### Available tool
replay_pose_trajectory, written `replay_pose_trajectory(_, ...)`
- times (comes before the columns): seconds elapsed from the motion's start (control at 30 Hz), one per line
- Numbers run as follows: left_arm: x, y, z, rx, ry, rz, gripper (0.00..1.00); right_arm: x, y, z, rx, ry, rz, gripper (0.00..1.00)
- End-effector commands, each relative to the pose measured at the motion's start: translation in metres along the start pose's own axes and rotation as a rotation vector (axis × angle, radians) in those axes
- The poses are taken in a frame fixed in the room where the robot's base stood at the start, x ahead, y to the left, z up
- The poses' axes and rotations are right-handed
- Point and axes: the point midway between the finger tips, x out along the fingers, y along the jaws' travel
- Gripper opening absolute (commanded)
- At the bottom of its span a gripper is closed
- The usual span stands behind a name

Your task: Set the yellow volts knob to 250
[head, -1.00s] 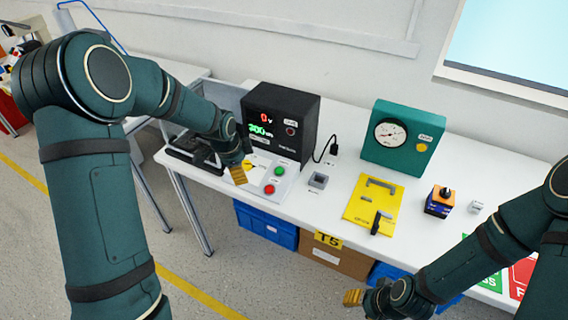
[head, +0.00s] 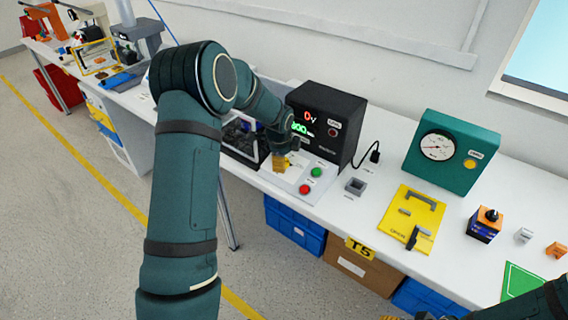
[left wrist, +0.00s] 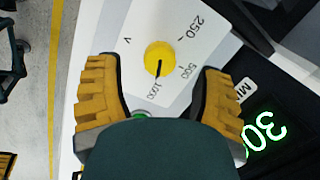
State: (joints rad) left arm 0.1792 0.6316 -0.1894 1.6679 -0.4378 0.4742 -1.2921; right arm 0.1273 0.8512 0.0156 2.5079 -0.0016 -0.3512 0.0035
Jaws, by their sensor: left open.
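The yellow volts knob (left wrist: 160,57) shows in the left wrist view on a white panel marked V, 250, 500 and 1000. Its dark pointer line aims at 1000. My left gripper (left wrist: 157,72) is open, one yellow finger on each side of the knob in that view; I see no contact. In the head view, my left gripper (head: 282,163) is over the left part of the white control panel (head: 310,191) and hides most of the knob area. My right gripper (head: 390,317) barely shows at the bottom edge, its fingers unclear.
A black display box (head: 345,117), reading red 0 and a green number partly covered by my arm, stands behind the panel. Green (head: 316,172) and red (head: 304,189) buttons lie right of the gripper.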

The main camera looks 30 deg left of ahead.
Motion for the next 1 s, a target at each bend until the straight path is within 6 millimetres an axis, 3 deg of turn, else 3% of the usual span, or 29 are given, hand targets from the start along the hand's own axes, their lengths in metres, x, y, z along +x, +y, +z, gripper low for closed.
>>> replay_pose_trajectory(0.2,0.025,0.0,0.0,-0.002,0.0,0.001,0.68,0.005,0.002,-0.001,0.0,0.003,0.0,0.47)
replay_pose_trajectory(0.6,0.03,0.0,0.0,-0.002,0.0,0.0,0.69,0.005,0.002,-0.001,0.0,0.003,0.0,0.47)
replay_pose_trajectory(0.8,0.03,0.0,0.0,-0.002,0.0,0.0,0.0,0.005,0.002,-0.001,0.0,0.003,0.0,0.47)
replay_pose_trajectory(1.0,0.03,0.0,0.0,-0.006,0.0,0.001,0.0,0.005,0.002,-0.001,0.0,0.003,0.0,0.47)
